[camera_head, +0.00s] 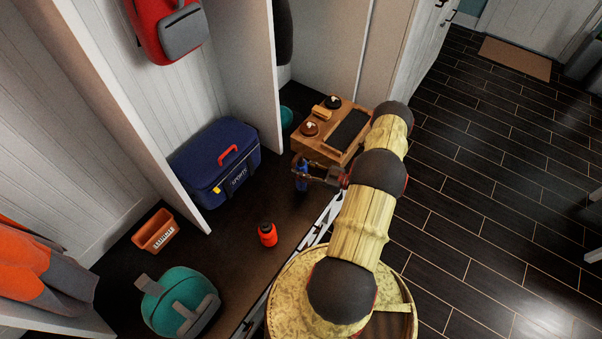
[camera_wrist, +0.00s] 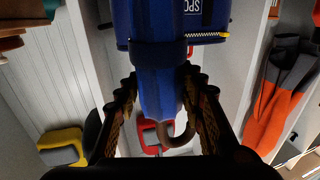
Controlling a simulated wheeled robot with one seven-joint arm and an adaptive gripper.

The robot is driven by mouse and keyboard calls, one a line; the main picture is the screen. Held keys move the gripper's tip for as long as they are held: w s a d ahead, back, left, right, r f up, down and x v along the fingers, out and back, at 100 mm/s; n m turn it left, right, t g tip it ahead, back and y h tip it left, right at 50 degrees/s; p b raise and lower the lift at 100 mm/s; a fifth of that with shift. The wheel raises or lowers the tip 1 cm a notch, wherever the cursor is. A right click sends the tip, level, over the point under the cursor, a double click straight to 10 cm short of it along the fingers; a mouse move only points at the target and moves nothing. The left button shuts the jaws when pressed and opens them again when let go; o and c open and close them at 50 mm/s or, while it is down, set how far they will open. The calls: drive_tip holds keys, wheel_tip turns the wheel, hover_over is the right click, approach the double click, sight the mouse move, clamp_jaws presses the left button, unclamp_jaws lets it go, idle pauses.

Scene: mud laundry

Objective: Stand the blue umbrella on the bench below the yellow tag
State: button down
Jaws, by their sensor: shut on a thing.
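The blue umbrella (camera_head: 301,174) is in my gripper (camera_head: 304,176) near the front edge of the dark bench (camera_head: 235,268). It looks roughly upright; I cannot tell whether it touches the bench. In the wrist view, which looks inverted, the folded blue umbrella (camera_wrist: 160,92) sits between my gripper's two dark fingers (camera_wrist: 160,98), which are shut on it. Its brown hooked handle (camera_wrist: 180,138) shows at the lower end of that picture. I cannot make out a yellow tag marking a bench place in either view.
A navy bag (camera_head: 205,170), an orange bin (camera_head: 155,231), a red-orange bottle (camera_head: 267,234) and a teal bag (camera_head: 180,303) stand on the bench. A wooden tray (camera_head: 325,150) lies beyond my gripper. White dividers (camera_head: 240,75) split the bench. Bare bench lies between navy bag and bottle.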

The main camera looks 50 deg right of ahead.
drive_tip(key=shift+f, duration=1)
drive_tip(key=shift+f+b, duration=0.2)
drive_tip(key=shift+b, duration=0.15)
drive_tip(key=c, duration=1.1)
unclamp_jaws()
drive_tip(key=shift+c, duration=0.2)
drive_tip(key=shift+r, duration=0.15)
